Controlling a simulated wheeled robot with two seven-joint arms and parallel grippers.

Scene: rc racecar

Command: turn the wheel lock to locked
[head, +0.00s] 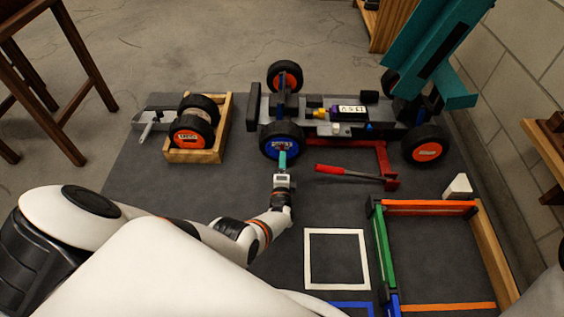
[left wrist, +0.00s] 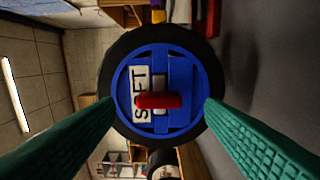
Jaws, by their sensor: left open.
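The race car (head: 330,115) stands on the dark mat. Its near left wheel (head: 270,135) has a black tyre and a blue hub. In the left wrist view the blue hub (left wrist: 190,75) carries a white label reading SOFT, and a red wheel lock bar (left wrist: 158,101) crosses its centre. The bar lies sideways in that picture. My left gripper (head: 282,160) is in front of this hub. Its green fingers are open, one on each side of the red bar and apart from it. My right gripper is not in view.
A red jack with a long handle (head: 345,174) lies right of my left gripper. A wooden crate (head: 225,130) holds wheels at left. A large teal part (head: 420,60) rises at the car's right end.

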